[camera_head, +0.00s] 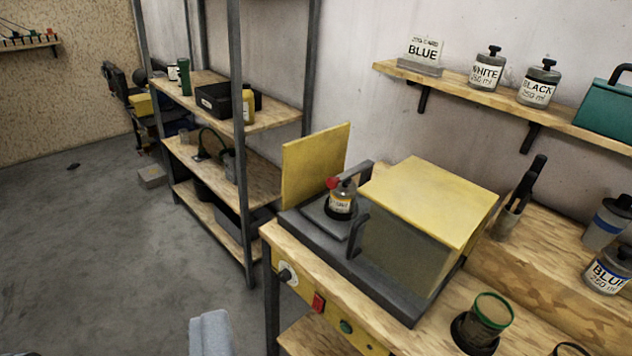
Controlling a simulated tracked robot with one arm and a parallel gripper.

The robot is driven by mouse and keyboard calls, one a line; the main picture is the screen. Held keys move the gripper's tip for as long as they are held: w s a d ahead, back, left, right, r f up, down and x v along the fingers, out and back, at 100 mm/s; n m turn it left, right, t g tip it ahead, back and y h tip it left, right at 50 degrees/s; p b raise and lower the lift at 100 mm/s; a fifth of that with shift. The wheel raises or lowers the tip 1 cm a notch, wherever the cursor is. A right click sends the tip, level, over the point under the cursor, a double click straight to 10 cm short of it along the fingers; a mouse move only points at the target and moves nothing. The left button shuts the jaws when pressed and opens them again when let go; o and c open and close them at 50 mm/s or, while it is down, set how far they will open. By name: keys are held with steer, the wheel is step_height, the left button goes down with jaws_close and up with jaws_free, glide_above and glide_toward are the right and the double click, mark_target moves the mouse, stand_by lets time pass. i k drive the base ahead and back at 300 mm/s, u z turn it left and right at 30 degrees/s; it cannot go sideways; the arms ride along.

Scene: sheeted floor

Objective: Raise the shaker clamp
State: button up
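The shaker (376,276) is a dark grey machine on the wooden bench, with a yellow door (316,165) swung open on its left and a yellow-topped housing (430,200) on its right. A small labelled jar (342,200) stands upright on its plate. The shaker clamp (350,174), a dark arm with a red part at its left end, is over the jar's top; I cannot tell whether it touches. A pale grey piece, likely my gripper (210,333), shows at the bottom edge, well left of and apart from the shaker. Its fingertips are not clear.
The bench front has a dial (287,273), a red switch (318,303) and a green button (346,327). A green-rimmed cup (489,312) stands front right. A wall shelf (470,95) holds jars. A storage rack (240,120) stands behind left. The floor (90,260) at left is mostly clear.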

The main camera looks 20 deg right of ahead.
mark_target(330, 182)
steer(key=u, duration=0.3)
steer(key=i, duration=1.2)
steer(key=z, duration=0.2)
